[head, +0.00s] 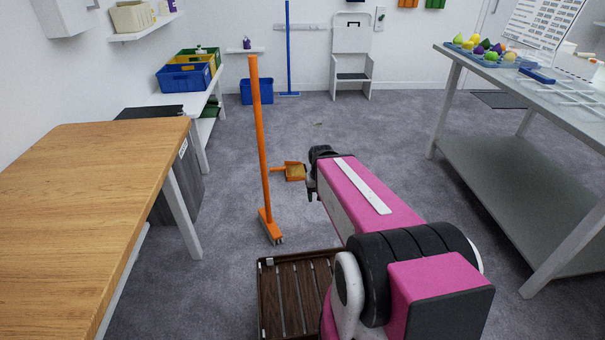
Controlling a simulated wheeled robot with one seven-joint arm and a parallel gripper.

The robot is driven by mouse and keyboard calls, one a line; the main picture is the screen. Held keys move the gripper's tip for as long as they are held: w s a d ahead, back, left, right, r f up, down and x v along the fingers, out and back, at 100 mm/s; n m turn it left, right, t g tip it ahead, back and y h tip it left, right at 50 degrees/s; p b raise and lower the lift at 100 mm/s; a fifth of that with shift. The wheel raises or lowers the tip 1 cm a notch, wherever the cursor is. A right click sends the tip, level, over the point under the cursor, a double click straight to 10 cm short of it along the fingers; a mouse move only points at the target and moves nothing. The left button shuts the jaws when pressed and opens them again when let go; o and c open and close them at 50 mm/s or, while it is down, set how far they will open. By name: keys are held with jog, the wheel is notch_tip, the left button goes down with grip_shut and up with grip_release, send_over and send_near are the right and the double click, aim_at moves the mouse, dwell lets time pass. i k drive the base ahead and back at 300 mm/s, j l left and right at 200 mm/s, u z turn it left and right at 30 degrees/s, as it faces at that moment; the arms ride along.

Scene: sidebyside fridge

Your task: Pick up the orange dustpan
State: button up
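The orange dustpan (295,172) lies on the grey carpet near the middle of the head view. Its short handle points left, and its pan is on the right. My pink arm reaches forward from the lower right. The dark end of my arm (313,174) shows just right of the dustpan in the picture. The fingers are small and mostly hidden behind the arm, so I cannot tell whether they are open or touching anything.
An orange broom (262,150) stands upright left of the dustpan. A dark slatted crate (298,295) is on the floor in front. A wooden table (80,190) is at left and a grey workbench (520,180) at right. Carpet behind the dustpan is mostly clear.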

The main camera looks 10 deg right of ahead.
aim_at(295, 171)
jog(key=i+l, duration=0.6)
jog(key=i+l+z, duration=0.1)
jog(key=i+l, duration=0.5)
jog(key=l, duration=0.25)
